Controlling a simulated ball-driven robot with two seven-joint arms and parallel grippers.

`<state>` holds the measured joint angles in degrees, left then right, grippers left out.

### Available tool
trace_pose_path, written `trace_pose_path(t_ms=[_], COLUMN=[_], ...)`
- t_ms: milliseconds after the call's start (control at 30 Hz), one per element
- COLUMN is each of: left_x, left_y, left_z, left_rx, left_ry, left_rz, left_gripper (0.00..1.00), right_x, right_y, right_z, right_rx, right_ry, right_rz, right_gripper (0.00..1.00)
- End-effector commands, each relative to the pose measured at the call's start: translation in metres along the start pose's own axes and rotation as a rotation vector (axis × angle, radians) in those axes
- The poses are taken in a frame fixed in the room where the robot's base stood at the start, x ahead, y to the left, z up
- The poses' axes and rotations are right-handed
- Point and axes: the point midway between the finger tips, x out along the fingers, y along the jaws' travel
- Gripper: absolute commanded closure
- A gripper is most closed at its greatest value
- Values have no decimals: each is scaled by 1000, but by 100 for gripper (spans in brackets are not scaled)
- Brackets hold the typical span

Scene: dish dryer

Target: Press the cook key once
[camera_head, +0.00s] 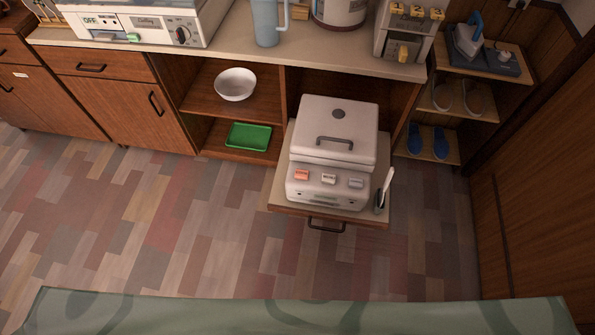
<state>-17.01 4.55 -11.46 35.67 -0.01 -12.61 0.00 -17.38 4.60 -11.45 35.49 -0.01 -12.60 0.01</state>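A white rice cooker (337,145) with a closed lid and a dark lid handle stands on a pulled-out shelf (280,190) in the lower cabinet. Its sloping front carries a row of three keys: an orange key (302,174) at the left, a white key (329,179) in the middle and a grey-blue key (356,183) at the right. The key lettering is too small to read, so I cannot tell for sure which is the cook key. Neither of my grippers is in view.
A rice paddle (386,188) stands upright at the shelf's right side. A white bowl (235,84) and green tray (248,137) sit on shelves to the left. The counter (345,66) overhangs behind the cooker. The floor (210,230) in front is clear; a green patterned surface (300,315) crosses the bottom.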

Motion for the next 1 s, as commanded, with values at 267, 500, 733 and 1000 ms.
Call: trace_pose_path(t_ms=[267,500,733,1000], left_x=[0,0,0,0], left_y=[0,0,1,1], left_z=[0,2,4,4], left_rx=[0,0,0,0], left_ry=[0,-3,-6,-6], left_rz=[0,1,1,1], left_gripper=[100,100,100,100], right_x=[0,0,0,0], right_y=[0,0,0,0], right_z=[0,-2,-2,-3], right_rx=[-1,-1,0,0], right_ry=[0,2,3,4], right_rz=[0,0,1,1], right_gripper=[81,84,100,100])
